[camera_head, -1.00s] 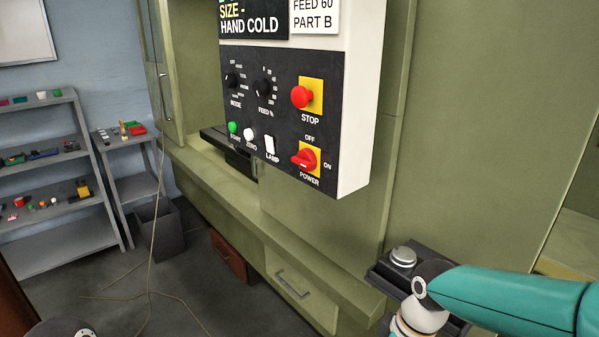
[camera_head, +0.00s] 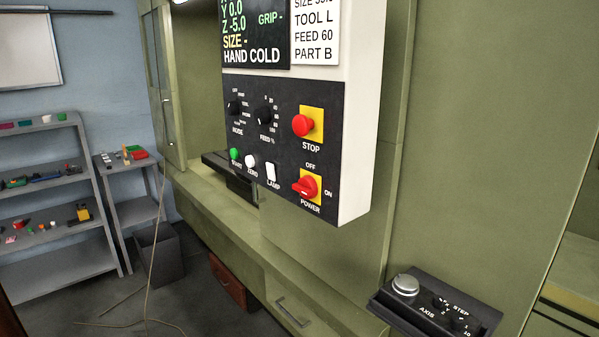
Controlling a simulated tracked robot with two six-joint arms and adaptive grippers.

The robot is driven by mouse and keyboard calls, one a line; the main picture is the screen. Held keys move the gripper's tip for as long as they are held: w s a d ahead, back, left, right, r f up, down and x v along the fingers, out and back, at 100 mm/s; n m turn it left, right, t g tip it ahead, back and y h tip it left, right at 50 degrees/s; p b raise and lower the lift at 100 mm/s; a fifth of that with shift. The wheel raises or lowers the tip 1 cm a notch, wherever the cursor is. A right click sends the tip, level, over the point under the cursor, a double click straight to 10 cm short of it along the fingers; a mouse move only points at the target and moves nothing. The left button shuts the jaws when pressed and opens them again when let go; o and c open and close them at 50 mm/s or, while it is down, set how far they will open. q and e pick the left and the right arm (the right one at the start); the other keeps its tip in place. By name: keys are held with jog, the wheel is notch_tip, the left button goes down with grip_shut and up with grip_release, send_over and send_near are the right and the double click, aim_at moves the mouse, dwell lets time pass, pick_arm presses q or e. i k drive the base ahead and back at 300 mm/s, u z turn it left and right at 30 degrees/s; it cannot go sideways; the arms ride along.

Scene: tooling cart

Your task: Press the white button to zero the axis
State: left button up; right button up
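The control panel (camera_head: 284,185) hangs in the middle of the head view, its dark face turned toward me. The white round button, labelled ZERO (camera_head: 251,161), sits in the lower left of the panel. A green START button (camera_head: 235,154) is just left of it, and a white LAMP rocker (camera_head: 271,173) is just right of it. Neither of my grippers shows in the head view now, and nothing covers the white button.
The panel also bears a red STOP button (camera_head: 303,125), a red POWER switch (camera_head: 306,187) and two black knobs. A black AXIS/STEP box (camera_head: 430,312) sits at lower right. Shelves (camera_head: 45,209) and a grey bin (camera_head: 160,257) stand at left.

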aim_at(250, 160)
jog(key=z, duration=1.05)
jog(key=i, duration=0.15)
jog(key=u, duration=3.3)
jog(key=i, duration=1.15)
jog(key=z, duration=2.4)
